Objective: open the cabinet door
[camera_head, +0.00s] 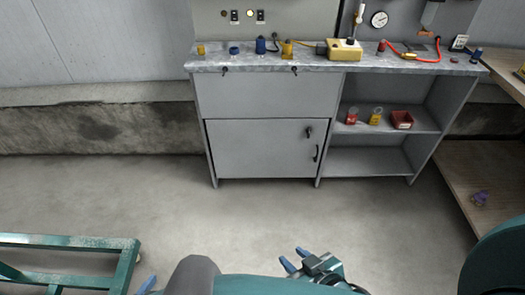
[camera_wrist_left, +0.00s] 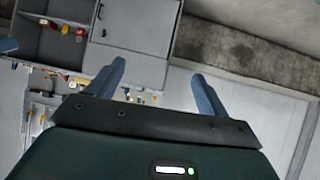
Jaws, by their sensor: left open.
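The grey cabinet door (camera_head: 258,150) is shut, low on the left of the workbench. Dark handles (camera_head: 316,153) sit near its right edge. The door (camera_wrist_left: 145,28) also shows, rotated, at the top of the left wrist view. My left gripper (camera_wrist_left: 158,82) is open and empty in that view, its two blue fingers wide apart. In the head view only a blue fingertip shows at the bottom left. My right gripper (camera_head: 291,257) is at the bottom middle, well short of the cabinet, with a gap between its blue fingers and nothing between them.
A plain grey panel (camera_head: 265,96) is above the door. Open shelves (camera_head: 375,158) to its right hold a red bin (camera_head: 402,120) and small containers. Several items stand on the worktop (camera_head: 222,63). A green frame (camera_head: 70,242) is at lower left, a wooden shelf (camera_head: 490,165) at right. The floor before the cabinet is clear.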

